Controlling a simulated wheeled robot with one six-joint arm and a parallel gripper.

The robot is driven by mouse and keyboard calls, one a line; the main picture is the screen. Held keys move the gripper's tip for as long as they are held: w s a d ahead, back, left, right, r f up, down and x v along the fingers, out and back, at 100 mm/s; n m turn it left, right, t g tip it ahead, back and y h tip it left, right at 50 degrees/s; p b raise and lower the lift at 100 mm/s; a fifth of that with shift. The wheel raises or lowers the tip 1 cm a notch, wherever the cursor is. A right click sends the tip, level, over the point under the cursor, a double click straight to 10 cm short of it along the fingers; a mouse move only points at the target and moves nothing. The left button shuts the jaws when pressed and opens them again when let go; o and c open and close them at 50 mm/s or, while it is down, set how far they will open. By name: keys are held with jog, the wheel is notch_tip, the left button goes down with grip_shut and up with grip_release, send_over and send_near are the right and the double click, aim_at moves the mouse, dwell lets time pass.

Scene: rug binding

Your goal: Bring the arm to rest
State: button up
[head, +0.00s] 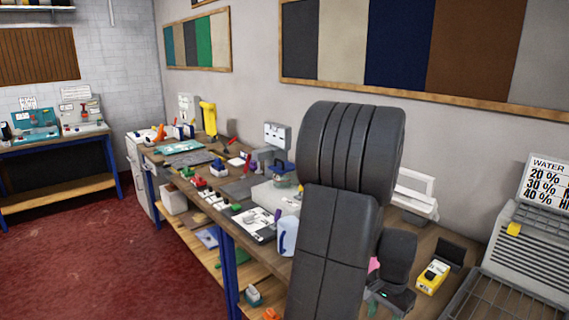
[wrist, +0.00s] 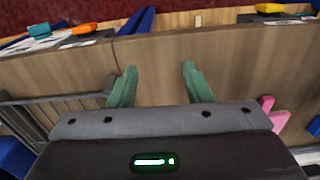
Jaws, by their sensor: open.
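My gripper (wrist: 158,85) shows in the wrist view with its two green fingers apart and nothing between them. Bare brown wood of the workbench (wrist: 220,55) lies beyond the fingertips. In the head view my dark arm links stand large in front of the bench and hide part of it. My gripper's fingers are mostly hidden there, low behind the arm; I cannot tell its exact height above the bench.
A yellow device (head: 432,277) and a wire rack (head: 490,302) are at the right. Many small tools crowd the bench further left. Red floor (head: 90,250) is open at the left.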

jog(key=f, duration=0.1)
jog(key=w+f, duration=0.1)
jog(key=f, duration=0.1)
jog(key=shift+w+f, duration=0.2)
jog(key=shift+s+f+p, duration=0.15)
jog(key=shift+f+p, duration=0.2)
jog(key=shift+f, duration=2.15)
